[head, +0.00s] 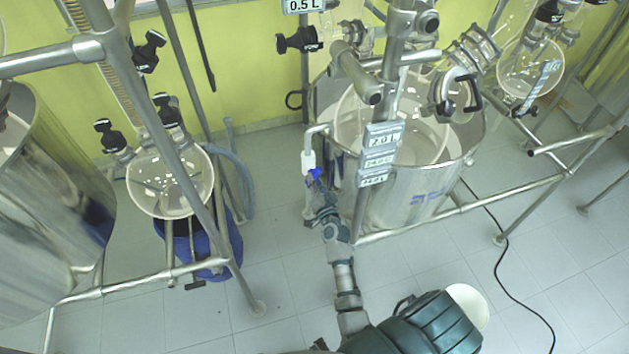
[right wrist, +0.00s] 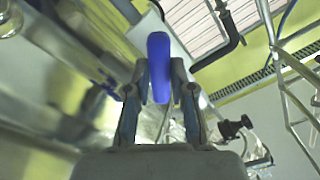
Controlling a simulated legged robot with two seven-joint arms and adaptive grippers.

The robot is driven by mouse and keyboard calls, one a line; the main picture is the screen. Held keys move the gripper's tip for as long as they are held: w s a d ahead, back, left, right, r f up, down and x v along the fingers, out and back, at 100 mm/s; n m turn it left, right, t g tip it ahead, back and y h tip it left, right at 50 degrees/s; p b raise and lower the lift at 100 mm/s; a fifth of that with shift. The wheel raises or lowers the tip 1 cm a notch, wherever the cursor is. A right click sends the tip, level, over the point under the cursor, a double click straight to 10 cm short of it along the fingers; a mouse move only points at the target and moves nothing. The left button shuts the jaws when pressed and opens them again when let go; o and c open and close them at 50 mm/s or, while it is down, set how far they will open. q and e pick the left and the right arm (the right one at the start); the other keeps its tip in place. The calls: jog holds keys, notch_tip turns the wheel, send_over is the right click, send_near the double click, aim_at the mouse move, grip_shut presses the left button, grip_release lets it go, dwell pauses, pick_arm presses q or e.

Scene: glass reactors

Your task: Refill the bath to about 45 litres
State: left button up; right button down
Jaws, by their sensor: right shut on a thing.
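The bath (head: 400,205) is a large open steel vessel in the middle of the head view, with a round glass reactor flask inside it. A small blue valve handle (head: 314,174) sits on that valve. My right gripper (head: 318,190) reaches up to it from below and is shut on it. In the right wrist view the blue handle (right wrist: 158,62) stands between the two fingers of the right gripper (right wrist: 160,92). The water level cannot be read. My left gripper is not in view.
Labels (head: 378,155) hang on the frame before the bath. Another steel vessel (head: 45,210) stands at the far left, near a glass flask (head: 170,180) over a blue container (head: 190,245). A black cable (head: 505,265) lies on the floor at the right. Front floor tiles are mostly clear.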

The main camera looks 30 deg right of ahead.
jog(key=shift+m+p, duration=1.25)
jog(key=shift+m, duration=4.05)
jog(key=shift+a+f, duration=0.1)
jog(key=c, duration=1)
grip_release()
jog(key=shift+s, duration=0.15)
jog(key=v, duration=1.1)
jog(key=shift+s, duration=0.35)
